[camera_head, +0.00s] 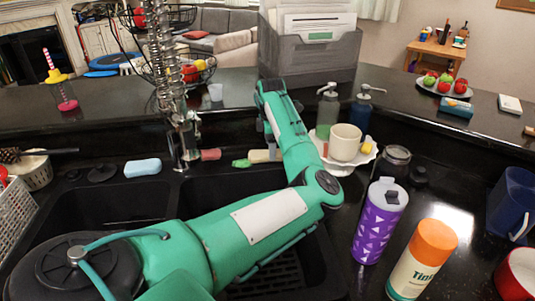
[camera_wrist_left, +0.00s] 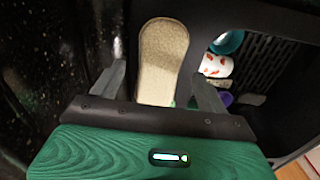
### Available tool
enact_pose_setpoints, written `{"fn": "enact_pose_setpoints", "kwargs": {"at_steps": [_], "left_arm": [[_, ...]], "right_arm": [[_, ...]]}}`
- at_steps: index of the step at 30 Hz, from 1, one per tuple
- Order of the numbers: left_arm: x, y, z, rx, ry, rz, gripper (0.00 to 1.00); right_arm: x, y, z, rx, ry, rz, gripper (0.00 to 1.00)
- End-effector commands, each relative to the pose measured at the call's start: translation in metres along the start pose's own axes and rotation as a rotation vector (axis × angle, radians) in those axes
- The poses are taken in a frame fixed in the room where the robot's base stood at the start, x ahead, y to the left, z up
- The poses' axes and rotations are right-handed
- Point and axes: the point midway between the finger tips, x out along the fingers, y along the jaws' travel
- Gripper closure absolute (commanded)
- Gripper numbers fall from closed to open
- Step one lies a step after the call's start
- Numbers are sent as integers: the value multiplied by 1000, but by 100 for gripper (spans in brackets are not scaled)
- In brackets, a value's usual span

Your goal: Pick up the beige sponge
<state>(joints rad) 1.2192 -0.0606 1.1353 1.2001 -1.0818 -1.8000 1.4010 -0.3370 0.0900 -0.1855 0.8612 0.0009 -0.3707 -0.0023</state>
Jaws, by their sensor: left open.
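The beige sponge (camera_wrist_left: 163,58) is a long, rounded pad in the left wrist view, lying between and beyond the tips of my open left gripper (camera_wrist_left: 158,72). Its near end is hidden by the gripper body. In the head view the beige sponge (camera_head: 262,156) shows small at the back rim of the sink, partly behind my arm. My left gripper (camera_head: 269,140) is above it there, pointing down, with its fingers mostly hidden. I cannot tell whether the fingers touch the sponge. My right gripper is not in view.
A green-tipped brush (camera_head: 242,163) and the faucet (camera_head: 184,140) are left of the sponge. A white plate (camera_head: 338,168) with a cup (camera_head: 345,142) stands close right, with soap bottles (camera_head: 328,108) behind. A purple tumbler (camera_head: 379,222) stands front right. Dishes (camera_wrist_left: 216,66) show in the sink.

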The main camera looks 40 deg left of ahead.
Motion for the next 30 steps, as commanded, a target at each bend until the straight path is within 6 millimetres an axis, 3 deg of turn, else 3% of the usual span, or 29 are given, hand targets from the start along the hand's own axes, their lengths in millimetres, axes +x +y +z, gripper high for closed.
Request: {"fn": "enact_pose_setpoints", "kwargs": {"at_steps": [6,13,20,30], "left_arm": [[22,0,0,0,0,-1,23],[23,0,0,-1,0,0,23],[23,0,0,-1,0,0,68],[22,0,0,-1,0,0,71]], "right_arm": [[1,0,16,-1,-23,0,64],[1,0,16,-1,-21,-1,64],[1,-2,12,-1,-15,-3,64],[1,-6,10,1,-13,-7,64]]}}
